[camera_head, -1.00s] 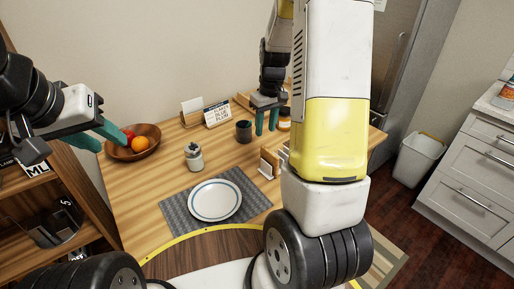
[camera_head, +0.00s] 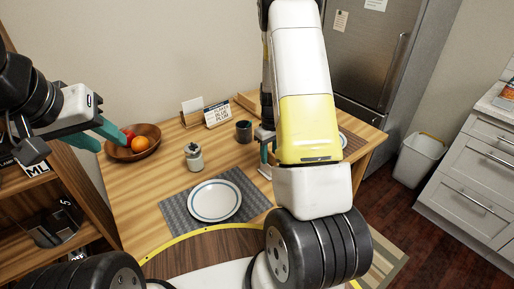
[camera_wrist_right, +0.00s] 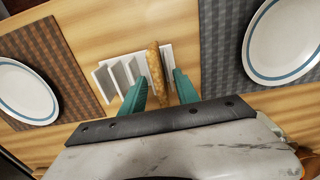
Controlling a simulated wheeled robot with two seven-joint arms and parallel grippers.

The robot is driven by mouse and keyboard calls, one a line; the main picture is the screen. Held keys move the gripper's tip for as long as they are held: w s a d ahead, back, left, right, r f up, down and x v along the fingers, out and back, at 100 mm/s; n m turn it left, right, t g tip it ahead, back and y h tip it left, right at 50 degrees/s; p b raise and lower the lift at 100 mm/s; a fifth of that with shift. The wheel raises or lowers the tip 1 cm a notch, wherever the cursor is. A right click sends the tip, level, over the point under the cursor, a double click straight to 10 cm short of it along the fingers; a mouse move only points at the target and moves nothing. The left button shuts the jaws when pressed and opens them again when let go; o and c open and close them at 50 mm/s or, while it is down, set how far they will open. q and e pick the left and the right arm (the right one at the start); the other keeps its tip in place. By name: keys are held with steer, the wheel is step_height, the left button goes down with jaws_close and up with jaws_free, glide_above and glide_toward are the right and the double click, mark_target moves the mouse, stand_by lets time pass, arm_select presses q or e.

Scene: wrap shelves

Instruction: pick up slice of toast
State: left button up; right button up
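The slice of toast (camera_wrist_right: 157,72) stands on edge in a white toast rack (camera_wrist_right: 118,74) in the right wrist view. My right gripper (camera_wrist_right: 160,84) is open there, with one teal finger on each side of the toast. A gap shows between the fingers and the toast. In the head view my right gripper (camera_head: 265,152) points down over the table, partly hidden by my own arm. The toast is not visible there, and only a bit of the rack (camera_head: 265,172) shows. My left gripper (camera_head: 98,136) is open and empty near the fruit bowl.
A blue-rimmed plate (camera_head: 214,201) lies on a grey placemat (camera_head: 179,212) left of the rack. A jar (camera_head: 194,157), a dark cup (camera_head: 243,131) and a fruit bowl (camera_head: 146,151) stand on the table. A second plate (camera_wrist_right: 25,92) lies on a brown mat (camera_wrist_right: 62,62).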

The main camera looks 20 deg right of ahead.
jaws_close()
steer(key=shift+r, duration=0.1)
